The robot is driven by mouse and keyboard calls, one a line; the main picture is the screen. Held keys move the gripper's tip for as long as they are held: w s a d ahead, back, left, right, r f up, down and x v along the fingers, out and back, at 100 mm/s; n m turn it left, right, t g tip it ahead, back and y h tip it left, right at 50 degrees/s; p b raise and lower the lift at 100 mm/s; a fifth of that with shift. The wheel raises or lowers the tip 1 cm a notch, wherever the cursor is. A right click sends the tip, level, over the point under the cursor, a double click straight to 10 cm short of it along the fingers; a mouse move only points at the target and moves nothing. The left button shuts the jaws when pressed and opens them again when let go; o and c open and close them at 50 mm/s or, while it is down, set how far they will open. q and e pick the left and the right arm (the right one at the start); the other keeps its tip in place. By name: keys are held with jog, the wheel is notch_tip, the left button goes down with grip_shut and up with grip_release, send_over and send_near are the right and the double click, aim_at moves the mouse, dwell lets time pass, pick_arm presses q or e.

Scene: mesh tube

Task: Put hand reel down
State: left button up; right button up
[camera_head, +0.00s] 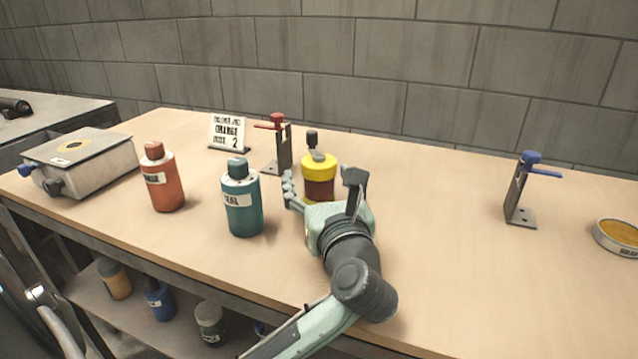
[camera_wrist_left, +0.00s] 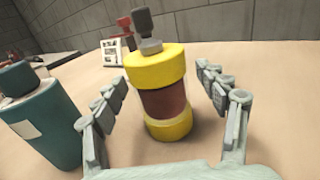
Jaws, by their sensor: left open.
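The hand reel (camera_head: 319,163) has a yellow top, a dark red middle and a dark handle on top. It stands upright on the wooden bench (camera_head: 440,240), just beyond my left gripper (camera_head: 325,190). In the left wrist view the reel (camera_wrist_left: 158,95) sits between the two spread fingers of the left gripper (camera_wrist_left: 160,100), with gaps on both sides and a yellow base on the bench. The gripper is open and holds nothing. My right gripper is not in view.
A teal bottle (camera_head: 241,200) stands close left of my left gripper, an orange bottle (camera_head: 162,178) farther left. Behind are a red-handled bracket (camera_head: 283,145) and a sign (camera_head: 228,131). A blue-handled bracket (camera_head: 519,190) and round tin (camera_head: 617,236) stand right. The bench between is clear.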

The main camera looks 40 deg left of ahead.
pick_arm(q)
jog(key=c, duration=1.5)
